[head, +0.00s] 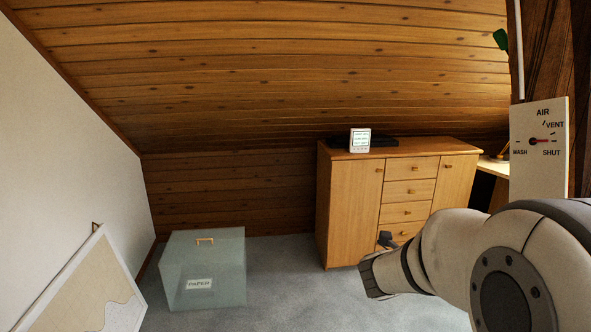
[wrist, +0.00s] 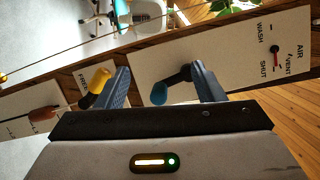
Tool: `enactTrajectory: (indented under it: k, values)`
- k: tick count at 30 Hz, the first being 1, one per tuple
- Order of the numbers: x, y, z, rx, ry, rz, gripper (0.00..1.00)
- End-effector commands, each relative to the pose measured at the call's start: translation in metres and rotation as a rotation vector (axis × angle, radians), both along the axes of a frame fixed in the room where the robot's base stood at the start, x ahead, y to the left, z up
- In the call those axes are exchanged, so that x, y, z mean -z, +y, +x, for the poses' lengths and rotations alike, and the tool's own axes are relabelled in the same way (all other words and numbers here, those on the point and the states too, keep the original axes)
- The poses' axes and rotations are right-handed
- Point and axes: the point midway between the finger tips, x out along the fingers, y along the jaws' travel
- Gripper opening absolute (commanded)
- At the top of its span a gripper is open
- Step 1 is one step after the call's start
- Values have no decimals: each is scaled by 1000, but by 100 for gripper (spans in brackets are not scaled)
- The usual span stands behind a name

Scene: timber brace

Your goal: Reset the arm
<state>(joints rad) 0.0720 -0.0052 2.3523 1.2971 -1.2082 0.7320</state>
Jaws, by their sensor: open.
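My gripper (wrist: 159,68) is open in the wrist view, with its two blue-grey fingers apart and pointing at a white panel. A blue-knobbed lever (wrist: 159,94) shows between the fingers, near the right one. I cannot tell whether they touch. A yellow-handled lever (wrist: 98,84) is beside the left finger, outside the gap. No object is seen held. In the head view my arm reaches in from the lower right, and its jaws are mostly hidden.
A dial plate (head: 539,150) at right has its pointer between VENT and SHUT; the dial also shows in the wrist view (wrist: 275,47). A wooden cabinet (head: 350,210) carries a small white display (head: 360,140). A PAPER box (head: 203,268) and a leaning board (head: 85,290) stand left. Grey carpet between is clear.

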Motion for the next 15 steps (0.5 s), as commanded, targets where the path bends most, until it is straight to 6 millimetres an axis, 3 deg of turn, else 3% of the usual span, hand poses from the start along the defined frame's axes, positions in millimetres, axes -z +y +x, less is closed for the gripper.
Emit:
enactTrajectory:
  k: [3, 7, 11, 15]
  values:
    - [-10, 33, 35, -293, 112, 9, 62]
    - [-11, 83, 58, -611, 279, -23, 62]
    - [-5, 136, 59, -912, 475, -88, 62]
    - [9, 187, 37, -1211, 721, -186, 62]
